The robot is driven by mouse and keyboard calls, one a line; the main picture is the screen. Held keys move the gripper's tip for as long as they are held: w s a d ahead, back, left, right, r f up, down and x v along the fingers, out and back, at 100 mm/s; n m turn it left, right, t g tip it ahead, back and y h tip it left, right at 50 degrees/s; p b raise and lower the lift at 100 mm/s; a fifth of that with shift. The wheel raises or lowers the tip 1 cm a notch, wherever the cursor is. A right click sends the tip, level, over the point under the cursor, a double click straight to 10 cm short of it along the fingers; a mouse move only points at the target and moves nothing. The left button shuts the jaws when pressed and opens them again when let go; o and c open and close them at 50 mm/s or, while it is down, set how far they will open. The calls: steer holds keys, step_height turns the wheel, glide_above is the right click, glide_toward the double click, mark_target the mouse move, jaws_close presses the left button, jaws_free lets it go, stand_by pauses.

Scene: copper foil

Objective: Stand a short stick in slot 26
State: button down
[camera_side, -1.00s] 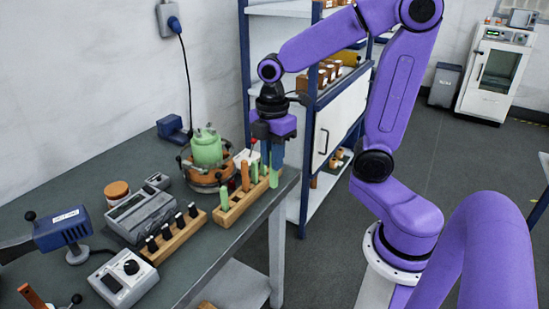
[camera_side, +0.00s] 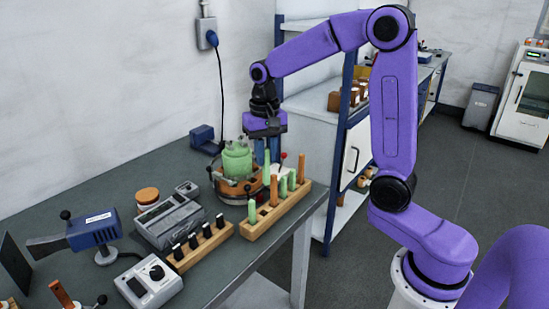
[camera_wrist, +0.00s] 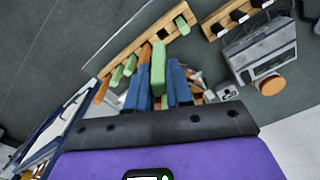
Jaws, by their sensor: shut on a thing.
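My gripper (camera_side: 267,152) is shut on a green stick (camera_wrist: 158,68), which stands out between its blue fingers in the wrist view. In the side view the held stick (camera_side: 267,165) hangs upright, above and behind the wooden rack (camera_side: 262,229). The rack holds several green and orange sticks, such as an orange one (camera_side: 274,191) and a green one (camera_side: 252,212). In the wrist view the rack (camera_wrist: 145,38) has a dark open slot (camera_wrist: 162,33) near a green stick (camera_wrist: 182,25) at one end. Slot numbers cannot be read.
A green vessel in a copper-coloured pot (camera_side: 237,160) stands close left of my gripper. A small wooden block with black-topped pieces (camera_side: 200,246) and a grey meter (camera_side: 170,220) are left of the rack. The bench edge runs along the rack's right side.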

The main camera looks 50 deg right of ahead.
steer(key=w+d+f+m, duration=0.3)
steer(key=w+m, duration=0.2)
steer(key=m, duration=1)
steer(key=w+d+f+m, duration=0.2)
steer(key=w+d+m, duration=0.2)
steer(key=m, duration=1.1)
steer(key=shift+w+f+m, duration=0.3)
steer(key=shift+w+f, duration=0.1)
steer(key=shift+w, duration=0.55)
steer(key=shift+f, duration=1.7)
steer(key=c, duration=0.9)
jaws_free()
steer(key=shift+c, duration=0.2)
steer(key=shift+r, duration=1.05)
